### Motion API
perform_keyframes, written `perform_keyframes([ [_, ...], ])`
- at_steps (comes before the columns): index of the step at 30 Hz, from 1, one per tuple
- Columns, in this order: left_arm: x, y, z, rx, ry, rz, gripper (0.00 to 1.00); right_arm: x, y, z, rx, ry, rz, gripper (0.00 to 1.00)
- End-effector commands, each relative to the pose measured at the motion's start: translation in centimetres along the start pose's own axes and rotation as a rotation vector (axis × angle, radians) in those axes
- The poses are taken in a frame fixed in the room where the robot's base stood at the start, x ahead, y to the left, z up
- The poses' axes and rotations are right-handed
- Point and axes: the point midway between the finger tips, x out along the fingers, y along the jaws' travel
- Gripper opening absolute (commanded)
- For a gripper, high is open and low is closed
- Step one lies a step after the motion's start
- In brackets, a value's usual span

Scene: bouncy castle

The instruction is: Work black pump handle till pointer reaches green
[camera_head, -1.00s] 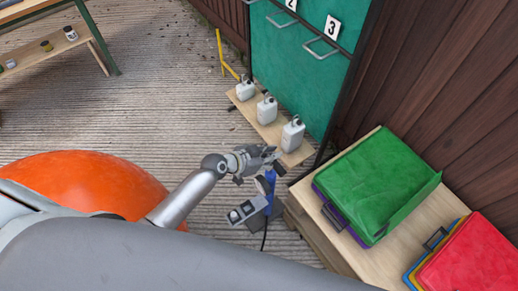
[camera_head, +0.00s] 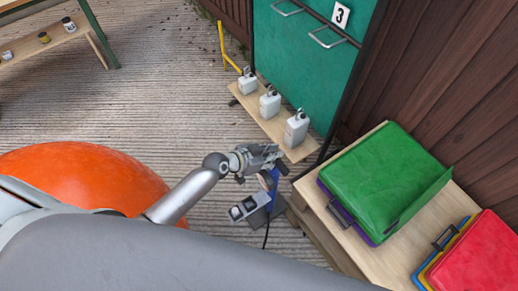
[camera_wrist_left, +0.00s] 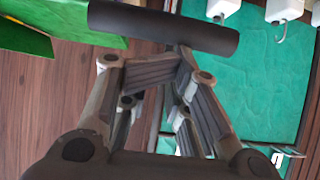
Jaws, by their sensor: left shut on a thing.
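The black pump handle (camera_wrist_left: 163,27) is a thick dark bar lying across the top of the left wrist view. My left gripper (camera_wrist_left: 160,62) is shut on its middle. In the head view my left gripper (camera_head: 264,157) is at the centre, above a pump with a blue body (camera_head: 271,184) and a grey boxy part (camera_head: 247,208) low beside it. The handle is mostly hidden there by the gripper. No pointer or green mark can be made out on the pump. My right gripper is not in view.
Three white bottles (camera_head: 296,130) stand on a low plank before a teal panel (camera_head: 300,65). A green case (camera_head: 385,175) and a red case (camera_head: 480,260) lie on a wooden bench at right. A big orange ball (camera_head: 85,185) is at left.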

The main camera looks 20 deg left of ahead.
Motion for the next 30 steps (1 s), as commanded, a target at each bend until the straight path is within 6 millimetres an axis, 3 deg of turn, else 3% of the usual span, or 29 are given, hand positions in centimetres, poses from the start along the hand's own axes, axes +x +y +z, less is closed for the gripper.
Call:
perform_keyframes([
  [1,-0.8,0.2,1.7,-0.003,-0.034,0.008,0.0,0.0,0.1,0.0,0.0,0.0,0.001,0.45],
  [18,-10.1,0.0,0.6,0.002,-0.017,-0.001,0.0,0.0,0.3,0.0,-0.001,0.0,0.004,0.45],
  [30,-11.5,0.0,0.3,0.001,-0.01,-0.003,0.0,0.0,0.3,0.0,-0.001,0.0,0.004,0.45],
])
